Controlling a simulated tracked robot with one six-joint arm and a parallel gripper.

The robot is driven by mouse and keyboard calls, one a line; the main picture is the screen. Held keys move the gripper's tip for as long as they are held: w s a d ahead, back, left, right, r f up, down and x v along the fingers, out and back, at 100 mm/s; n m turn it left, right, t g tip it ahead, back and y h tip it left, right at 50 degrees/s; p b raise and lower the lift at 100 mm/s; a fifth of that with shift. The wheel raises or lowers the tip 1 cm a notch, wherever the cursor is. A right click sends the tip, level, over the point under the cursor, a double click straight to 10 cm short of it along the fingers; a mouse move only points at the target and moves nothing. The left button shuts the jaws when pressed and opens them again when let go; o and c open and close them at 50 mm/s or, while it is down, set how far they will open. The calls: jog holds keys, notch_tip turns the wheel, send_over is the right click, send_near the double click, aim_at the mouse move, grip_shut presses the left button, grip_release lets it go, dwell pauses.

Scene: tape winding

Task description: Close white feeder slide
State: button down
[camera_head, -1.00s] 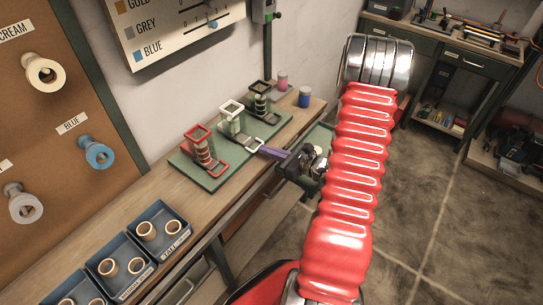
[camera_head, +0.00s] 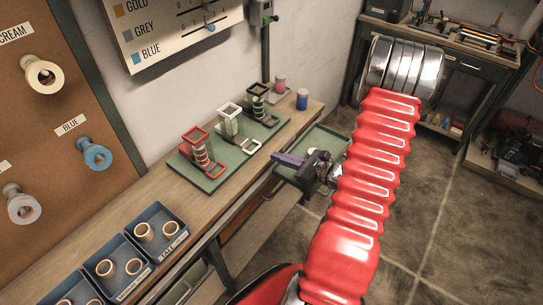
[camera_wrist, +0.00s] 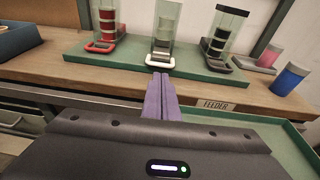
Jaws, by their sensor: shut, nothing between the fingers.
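The white feeder (camera_head: 229,121) is the middle of three clear towers on a green base, and it also shows in the wrist view (camera_wrist: 166,32). Its white slide handle (camera_head: 248,146) sticks out at the front foot; it shows as a white loop in the wrist view (camera_wrist: 159,62). My gripper (camera_head: 279,156) has purple fingers pressed together with nothing between them. In the wrist view the fingertips (camera_wrist: 160,76) point at the white handle from the front. In the head view a small gap separates them from the handle.
The red feeder (camera_head: 195,146) and black feeder (camera_head: 257,99) flank the white one on the green base (camera_head: 188,171). Pink and blue (camera_head: 302,99) pots stand to the right. Blue trays (camera_head: 122,262) hold rings. A green tray (camera_head: 327,142) lies by the bench edge, beneath my gripper.

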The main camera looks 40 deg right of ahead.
jog(key=v, duration=0.7)
jog(key=shift+s, duration=0.3)
jog(key=c, duration=2.5)
grip_release()
